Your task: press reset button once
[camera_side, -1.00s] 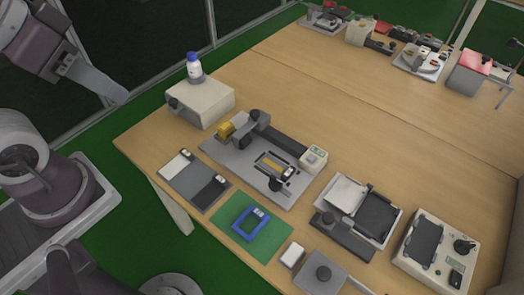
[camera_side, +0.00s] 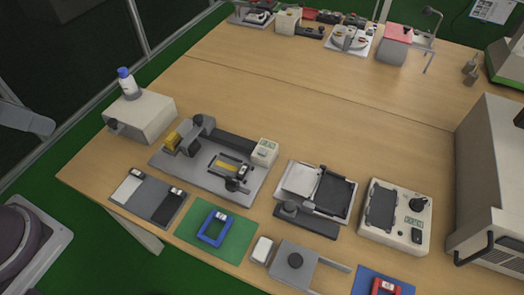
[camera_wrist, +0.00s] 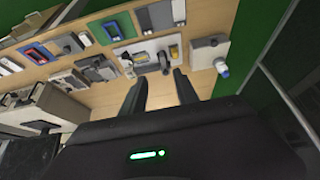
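No button marked reset can be made out at this size. A white control box (camera_side: 395,217) with a dark panel, a black knob (camera_side: 417,204), a small green display and a dark switch stands at the right of the bench in the side view. A small white box with a green display (camera_side: 264,151) stands on the grey test rig (camera_side: 205,182); the rig also shows in the wrist view (camera_wrist: 148,47). My gripper (camera_wrist: 159,77) is open and empty in the wrist view, its two dark fingers apart, pointing towards the bench. It is not visible in the side view.
A white box (camera_side: 145,115) carries a blue-capped bottle (camera_side: 126,80) at the left. A blue frame (camera_side: 213,228) lies on a green mat (camera_side: 236,245). A large grey cabinet (camera_side: 490,190) stands at the right. The table's middle (camera_side: 330,110) is clear.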

